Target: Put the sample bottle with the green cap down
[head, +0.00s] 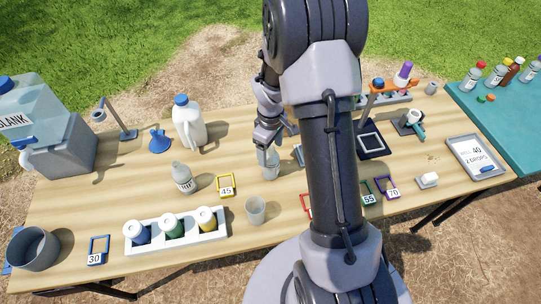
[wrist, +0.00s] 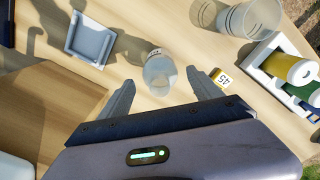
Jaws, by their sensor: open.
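My gripper (head: 268,140) points down over the middle of the table, with its jaws open. In the wrist view its two fingers (wrist: 161,80) stand apart on either side of a clear bottle (wrist: 158,66). In the head view this clear bottle (head: 269,167) stands upright on the wooden table just below the fingers. No green cap can be made out on it; its top is partly hidden by the gripper.
A pale open-necked bottle (head: 183,178), yellow frame 45 (head: 226,185) and clear cup (head: 255,210) stand to the left and front. A white rack (head: 177,240) holds several jars. A white jug (head: 188,123) stands behind. Small bare patches of wood (head: 90,205) lie between.

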